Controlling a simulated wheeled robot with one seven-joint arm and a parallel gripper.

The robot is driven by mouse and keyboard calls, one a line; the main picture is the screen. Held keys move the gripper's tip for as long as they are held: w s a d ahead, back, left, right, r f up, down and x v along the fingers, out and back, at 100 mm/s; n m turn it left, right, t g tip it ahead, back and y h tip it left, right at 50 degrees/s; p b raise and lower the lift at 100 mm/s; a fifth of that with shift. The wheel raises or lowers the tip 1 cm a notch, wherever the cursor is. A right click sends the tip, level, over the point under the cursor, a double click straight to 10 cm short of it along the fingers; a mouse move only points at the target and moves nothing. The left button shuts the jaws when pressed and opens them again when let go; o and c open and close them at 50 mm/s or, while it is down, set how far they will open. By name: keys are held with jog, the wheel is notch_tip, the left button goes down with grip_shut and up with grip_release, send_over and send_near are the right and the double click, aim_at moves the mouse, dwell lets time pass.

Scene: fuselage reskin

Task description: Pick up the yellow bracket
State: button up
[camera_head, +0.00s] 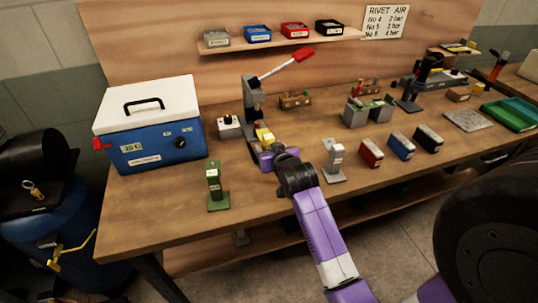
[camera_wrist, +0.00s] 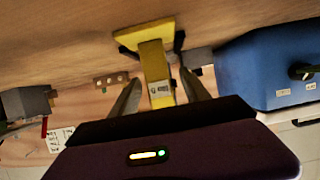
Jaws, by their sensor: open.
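The yellow bracket (camera_head: 264,135) stands on the workbench in front of the grey lever press (camera_head: 253,98). In the wrist view the bracket (camera_wrist: 154,62) has a wide yellow foot against the bench and an upright part with a small pale label. My gripper (camera_head: 266,152) is low over the bench at the bracket. In the wrist view my gripper (camera_wrist: 160,86) is open, with one finger on each side of the bracket's upright. I see a gap on the left; I cannot tell whether the right finger touches. In the head view my gripper partly hides the bracket.
A blue box with a white lid (camera_head: 150,125) stands left on the bench. A green stand (camera_head: 216,187) is at front left and a grey stand (camera_head: 335,162) just right of my arm. Red (camera_head: 371,153), blue (camera_head: 401,146) and black (camera_head: 428,139) boxes stand farther right.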

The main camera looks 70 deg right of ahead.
grip_shut()
jog(key=shift+r, duration=0.1)
dwell(0.4)
